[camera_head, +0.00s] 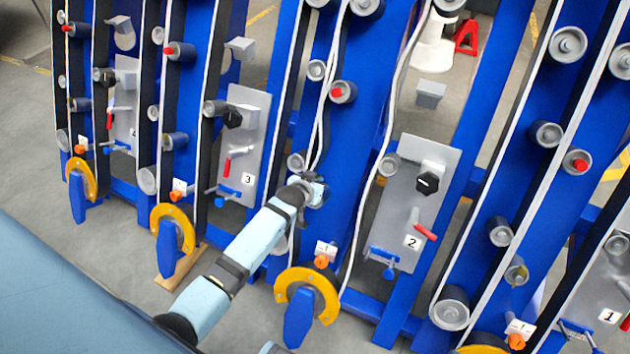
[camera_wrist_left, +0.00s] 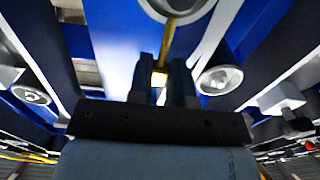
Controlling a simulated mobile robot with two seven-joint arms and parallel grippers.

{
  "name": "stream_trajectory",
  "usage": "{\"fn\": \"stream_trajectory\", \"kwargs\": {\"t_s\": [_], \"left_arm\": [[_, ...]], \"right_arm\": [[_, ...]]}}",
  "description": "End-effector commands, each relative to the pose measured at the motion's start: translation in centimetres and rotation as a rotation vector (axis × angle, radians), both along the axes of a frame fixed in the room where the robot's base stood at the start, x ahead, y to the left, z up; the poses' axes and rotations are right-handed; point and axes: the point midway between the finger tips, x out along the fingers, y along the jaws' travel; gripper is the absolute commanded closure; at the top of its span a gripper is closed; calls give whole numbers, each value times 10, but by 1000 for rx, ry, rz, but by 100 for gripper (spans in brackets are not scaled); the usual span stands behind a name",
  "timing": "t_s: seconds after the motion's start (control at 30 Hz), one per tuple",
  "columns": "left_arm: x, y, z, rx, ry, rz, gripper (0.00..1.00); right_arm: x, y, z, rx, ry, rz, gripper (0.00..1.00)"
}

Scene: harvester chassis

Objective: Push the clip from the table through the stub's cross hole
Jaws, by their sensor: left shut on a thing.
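My left gripper (camera_head: 316,192) is at a grey stub with a round face on a blue upright, in the middle of the head view. In the left wrist view its two dark fingers (camera_wrist_left: 164,88) are shut on the clip (camera_wrist_left: 168,42), a thin brass-coloured piece. The clip runs from between the fingertips up to the grey round stub (camera_wrist_left: 203,10). The clip is too small to make out in the head view. My right gripper is not in view.
Blue uprights with grey rollers and belts stand close around the gripper. A grey panel marked 2 (camera_head: 408,205) is to the right and a panel marked 3 (camera_head: 244,150) to the left. A yellow-rimmed wheel (camera_head: 325,287) sits below. Another roller (camera_wrist_left: 217,80) is right of the fingers.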

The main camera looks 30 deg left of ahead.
Motion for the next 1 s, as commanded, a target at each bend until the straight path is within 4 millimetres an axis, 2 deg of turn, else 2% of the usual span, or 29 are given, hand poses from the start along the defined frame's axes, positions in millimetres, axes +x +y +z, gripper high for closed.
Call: {"fn": "stream_trajectory", "kwargs": {"t_s": [0.9, 0.93, 1.0], "left_arm": [[-21, -1, -37, 0, 1, 0, 100], [-21, -1, -37, 0, 1, 0, 77], [-21, -1, -36, 0, 1, 0, 61]], "right_arm": [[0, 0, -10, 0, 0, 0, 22], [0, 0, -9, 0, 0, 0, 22], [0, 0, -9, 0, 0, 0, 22]]}}
